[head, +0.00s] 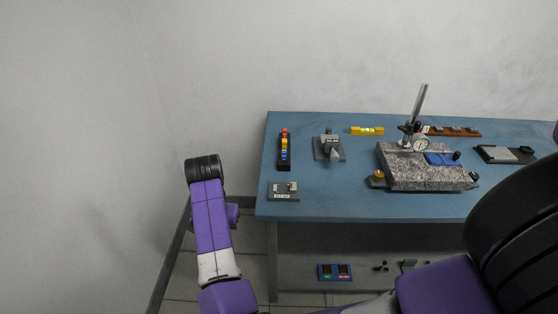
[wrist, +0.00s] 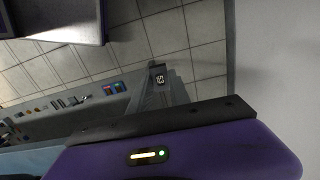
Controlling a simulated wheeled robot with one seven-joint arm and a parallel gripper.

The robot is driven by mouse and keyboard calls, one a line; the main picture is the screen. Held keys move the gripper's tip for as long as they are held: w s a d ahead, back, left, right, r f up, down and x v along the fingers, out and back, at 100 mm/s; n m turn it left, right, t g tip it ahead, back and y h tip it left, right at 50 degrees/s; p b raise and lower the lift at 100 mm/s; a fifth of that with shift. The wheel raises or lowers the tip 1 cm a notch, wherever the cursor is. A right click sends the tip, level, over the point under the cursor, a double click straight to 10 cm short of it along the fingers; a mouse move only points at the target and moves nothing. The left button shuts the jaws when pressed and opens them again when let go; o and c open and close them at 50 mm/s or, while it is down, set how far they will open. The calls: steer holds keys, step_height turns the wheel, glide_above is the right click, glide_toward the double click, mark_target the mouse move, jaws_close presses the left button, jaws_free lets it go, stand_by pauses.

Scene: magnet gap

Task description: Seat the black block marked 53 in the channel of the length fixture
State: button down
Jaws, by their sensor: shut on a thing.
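The black block marked 53 (wrist: 159,78) shows in the wrist view, its white number facing the camera. My gripper (wrist: 160,72) is shut on it, away from the bench and above the tiled floor. In the head view my arm reaches up left of the bench, and neither the gripper jaws nor the block can be made out. A small grey fixture with a white label (head: 284,192) sits at the bench's front left corner. Another labelled grey fixture (head: 328,148) stands behind it. The labels are too small to read, so I cannot tell which is the length fixture.
The blue bench top (head: 340,205) holds a row of coloured blocks (head: 284,150), a yellow level (head: 367,131), a granite plate (head: 425,178) with a dial gauge stand, and a dark tray (head: 505,154). A blue two-window box (head: 335,272) is lower down. Open floor lies left of the bench.

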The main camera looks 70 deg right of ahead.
steer(key=s+d+r+m+p, duration=0.1)
steer(key=s+d+r+m, duration=0.1)
steer(key=d+m, duration=0.4)
steer(key=s+d+r+m+p, duration=0.2)
steer(key=d+m, duration=0.3)
steer(key=d, duration=0.6)
steer(key=s+d+r+m+p, duration=0.2)
steer(key=s+d+r+m, duration=0.1)
steer(key=d+m, duration=0.3)
steer(key=shift+s+d+r+m, duration=0.15)
steer(key=shift+d+r, duration=0.15)
steer(key=shift+d, duration=0.35)
steer(key=shift+s+d+r+m, duration=0.15)
steer(key=shift+d+r, duration=0.15)
steer(key=shift+d, duration=0.35)
steer(key=shift+w, duration=0.1)
steer(key=shift+f+b, duration=1.6)
steer(key=shift+f, duration=1.2)
steer(key=shift+f, duration=0.15)
steer(key=c, duration=1.1)
jaws_free()
steer(key=shift+c, duration=0.2)
